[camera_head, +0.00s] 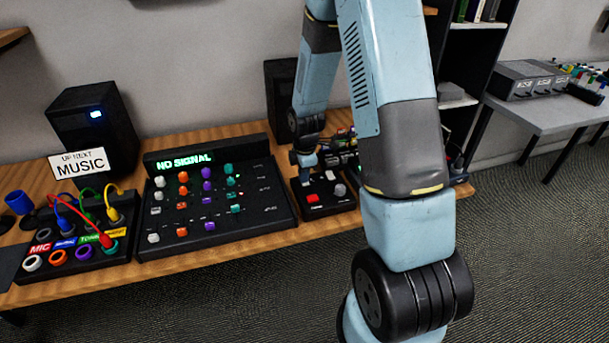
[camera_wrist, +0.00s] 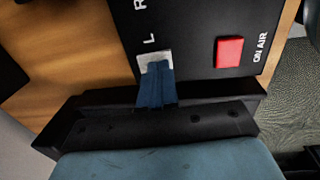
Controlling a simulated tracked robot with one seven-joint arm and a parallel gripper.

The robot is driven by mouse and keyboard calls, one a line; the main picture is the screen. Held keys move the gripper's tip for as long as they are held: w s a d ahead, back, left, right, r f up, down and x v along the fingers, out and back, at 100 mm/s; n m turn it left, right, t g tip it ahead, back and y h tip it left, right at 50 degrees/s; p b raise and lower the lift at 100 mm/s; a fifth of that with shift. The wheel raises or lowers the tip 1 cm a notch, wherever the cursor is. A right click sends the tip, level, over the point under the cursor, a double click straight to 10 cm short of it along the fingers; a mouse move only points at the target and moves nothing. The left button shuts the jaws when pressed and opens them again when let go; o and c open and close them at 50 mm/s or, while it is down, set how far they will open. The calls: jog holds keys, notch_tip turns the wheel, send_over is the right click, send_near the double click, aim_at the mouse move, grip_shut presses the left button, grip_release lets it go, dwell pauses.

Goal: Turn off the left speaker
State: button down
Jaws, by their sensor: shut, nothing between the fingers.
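The left speaker (camera_head: 95,125) is a black box at the back left of the desk, with a lit blue-white light on its front. A black control box (camera_head: 328,207) with a red button (camera_head: 313,198) stands right of the mixer; the wrist view shows that button (camera_wrist: 229,52) marked ON AIR. My gripper (camera_head: 304,176) is shut and empty, pointing down at this box. In the wrist view its blue fingertips (camera_wrist: 156,70) are at a pale square switch (camera_wrist: 144,60) beside the letter L and cover part of it. I cannot tell whether they touch it.
A mixer (camera_head: 225,215) with coloured knobs and a NO SIGNAL display stands left of the control box. A patch panel (camera_head: 95,262) with plugged cables is farther left. Another black speaker (camera_head: 280,85) stands behind my arm, partly hidden. A side table (camera_head: 545,118) is at right.

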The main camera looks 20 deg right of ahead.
notch_tip(320, 180, up, 14)
jog(key=s, duration=0.1)
jog(key=shift+s+f, duration=0.15)
jog(key=shift+s, duration=0.2)
jog(key=shift+w, duration=0.1)
dwell(0.3)
jog(key=shift+w+d, duration=0.35)
jog(key=shift+w, duration=0.35)
jog(key=f, duration=0.4)
jog(key=w+f, duration=0.1)
jog(key=f, duration=0.8)
jog(key=shift+w+f, duration=0.35)
jog(key=shift+f, duration=0.05)
